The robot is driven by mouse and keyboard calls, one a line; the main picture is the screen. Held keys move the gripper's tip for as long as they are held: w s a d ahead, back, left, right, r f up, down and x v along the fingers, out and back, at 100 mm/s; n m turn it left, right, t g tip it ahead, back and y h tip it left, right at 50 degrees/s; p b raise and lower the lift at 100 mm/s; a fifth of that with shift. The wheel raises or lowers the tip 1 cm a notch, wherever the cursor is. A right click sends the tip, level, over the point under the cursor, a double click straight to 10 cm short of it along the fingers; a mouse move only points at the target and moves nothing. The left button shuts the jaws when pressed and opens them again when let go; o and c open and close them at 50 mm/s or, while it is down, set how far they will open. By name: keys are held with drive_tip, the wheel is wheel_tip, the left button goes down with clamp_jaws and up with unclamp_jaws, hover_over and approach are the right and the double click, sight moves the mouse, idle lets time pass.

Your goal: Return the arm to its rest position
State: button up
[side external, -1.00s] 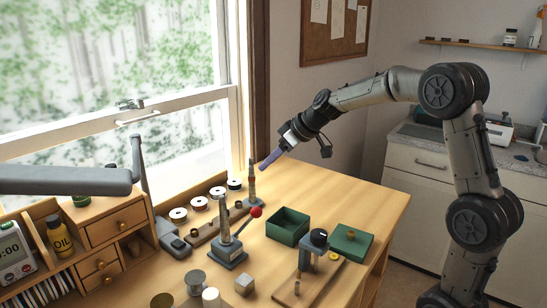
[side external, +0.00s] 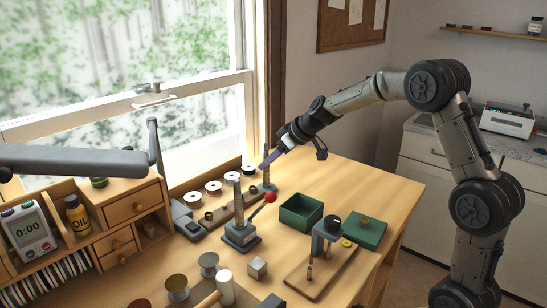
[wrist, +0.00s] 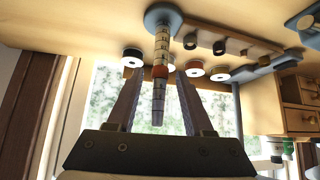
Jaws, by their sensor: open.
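My gripper (side external: 264,164) is over the back of the bench, beside the window, its fingers pointing down and to the left. In the wrist view its two fingers (wrist: 158,72) are apart, with nothing clamped between them. A tapered, marked mandrel (wrist: 161,46) stands on a round grey base and carries an orange-red band (wrist: 160,71). It shows between the fingers in the wrist view, with a gap on each side. In the side view, the mandrel (side external: 267,182) is partly covered by the gripper.
A grey post tool with a red-knobbed lever (side external: 270,196) stands nearer the bench middle. An open green box (side external: 301,212), a green lid (side external: 365,233) and a wooden-based press (side external: 318,265) lie right of it. Several spools (side external: 213,187) line the window side. The bench's back right is clear.

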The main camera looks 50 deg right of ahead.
clamp_jaws()
idle(0.3)
drive_tip(key=shift+r, duration=0.1)
drive_tip(key=shift+w+r, duration=0.1)
drive_tip(key=shift+r, duration=1.5)
drive_tip(key=shift+r, duration=0.2)
drive_tip(key=shift+r, duration=1.2)
